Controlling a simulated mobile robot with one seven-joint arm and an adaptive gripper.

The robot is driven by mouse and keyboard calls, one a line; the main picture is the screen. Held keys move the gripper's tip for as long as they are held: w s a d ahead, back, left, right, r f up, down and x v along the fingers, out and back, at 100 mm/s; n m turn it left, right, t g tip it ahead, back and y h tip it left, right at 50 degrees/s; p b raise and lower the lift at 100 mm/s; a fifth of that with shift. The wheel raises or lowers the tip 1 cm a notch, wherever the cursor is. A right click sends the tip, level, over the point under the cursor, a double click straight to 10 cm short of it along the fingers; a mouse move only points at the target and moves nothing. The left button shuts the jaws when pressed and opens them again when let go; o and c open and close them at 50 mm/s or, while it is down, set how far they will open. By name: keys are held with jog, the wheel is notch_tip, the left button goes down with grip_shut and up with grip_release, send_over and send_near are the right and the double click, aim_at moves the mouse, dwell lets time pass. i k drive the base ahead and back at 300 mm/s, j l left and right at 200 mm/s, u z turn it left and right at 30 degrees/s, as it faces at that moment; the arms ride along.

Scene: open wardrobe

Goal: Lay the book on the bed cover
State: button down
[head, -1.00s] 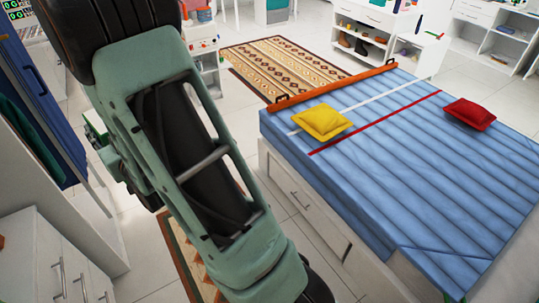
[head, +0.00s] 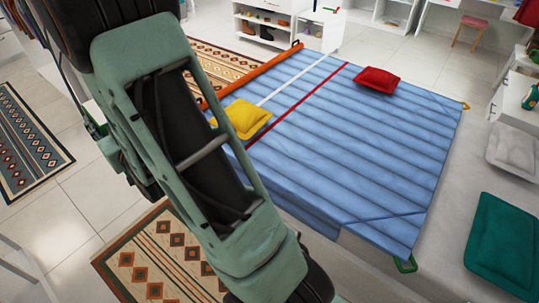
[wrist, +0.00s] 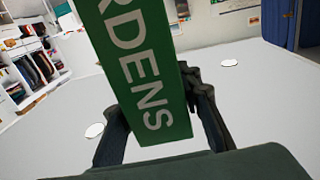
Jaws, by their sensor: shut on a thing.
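The book (wrist: 148,68) is green with large white letters, "RDENS" showing, and fills the upper middle of the wrist view. My gripper (wrist: 160,105) is shut on it, with a dark finger on each side; the top of the book is cut off. Neither book nor gripper tips show in the head view, where my green arm crosses the left half. The blue quilted bed cover (head: 345,150) lies spread over the bed, with a white and a red stripe near its left end.
A yellow cushion (head: 240,118) and a red cushion (head: 377,80) lie on the cover. An orange bar (head: 250,75) runs along its left edge. A teal cushion (head: 503,245) and a grey cushion (head: 513,150) lie at right. The cover's middle is clear. A patterned rug (head: 165,260) lies in front.

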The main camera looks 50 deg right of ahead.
aim_at(311, 174)
jog(key=l+z, duration=0.15)
jog(key=l, duration=0.15)
jog(key=i+l+z, duration=0.15)
jog(key=l, duration=0.45)
jog(key=i+l, duration=0.15)
jog(key=l, duration=0.15)
jog(key=k+z, duration=0.05)
